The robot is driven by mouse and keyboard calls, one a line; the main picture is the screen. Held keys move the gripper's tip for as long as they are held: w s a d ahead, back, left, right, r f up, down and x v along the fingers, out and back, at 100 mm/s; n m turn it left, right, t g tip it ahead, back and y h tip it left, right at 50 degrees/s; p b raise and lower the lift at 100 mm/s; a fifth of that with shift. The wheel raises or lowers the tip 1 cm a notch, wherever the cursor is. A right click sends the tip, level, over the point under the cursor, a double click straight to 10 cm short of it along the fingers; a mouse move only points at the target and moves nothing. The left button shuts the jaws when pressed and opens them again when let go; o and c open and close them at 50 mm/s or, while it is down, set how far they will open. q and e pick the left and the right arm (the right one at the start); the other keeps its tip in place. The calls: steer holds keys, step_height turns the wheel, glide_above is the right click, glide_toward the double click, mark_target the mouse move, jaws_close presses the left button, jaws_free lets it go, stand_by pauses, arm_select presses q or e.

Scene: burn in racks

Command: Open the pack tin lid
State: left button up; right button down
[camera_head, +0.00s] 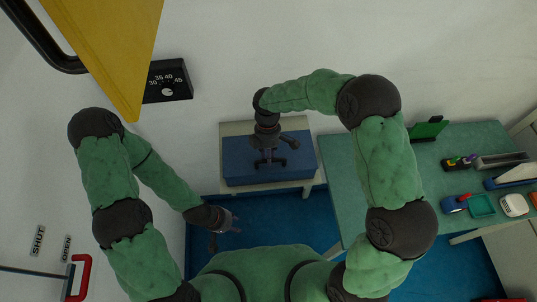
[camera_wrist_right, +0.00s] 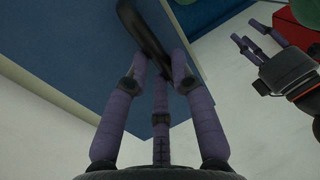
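The pack tin (camera_head: 240,163) is a blue box on a small pale table. It looks closed, and a dark handle (camera_head: 270,162) lies across its top. My right gripper (camera_head: 270,151) points down over the tin at the handle. In the right wrist view the tin (camera_wrist_right: 70,55) fills the upper left, and the dark handle (camera_wrist_right: 143,25) runs down to between my purple fingertips (camera_wrist_right: 160,70). I cannot tell whether they clamp it. My left gripper (camera_head: 228,228) is low, left of and nearer than the tin; its fingers look spread and empty.
A yellow panel (camera_head: 110,40) and a black dial plate (camera_head: 168,82) are at upper left. A red handle (camera_head: 80,275) is at lower left.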

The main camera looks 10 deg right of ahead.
steer(key=shift+w+r+g+p, duration=0.35)
steer(key=shift+r+g+p, duration=0.15)
steer(key=shift+r+p, duration=0.2)
steer(key=shift+w+r+g+p, duration=0.5)
steer(key=shift+r+g+p, duration=0.05)
steer(key=shift+r+g, duration=0.05)
steer(key=w+r, duration=0.4)
steer(key=shift+w+r, duration=0.2)
steer(key=shift+w, duration=0.05)
steer(key=shift+g, duration=0.3)
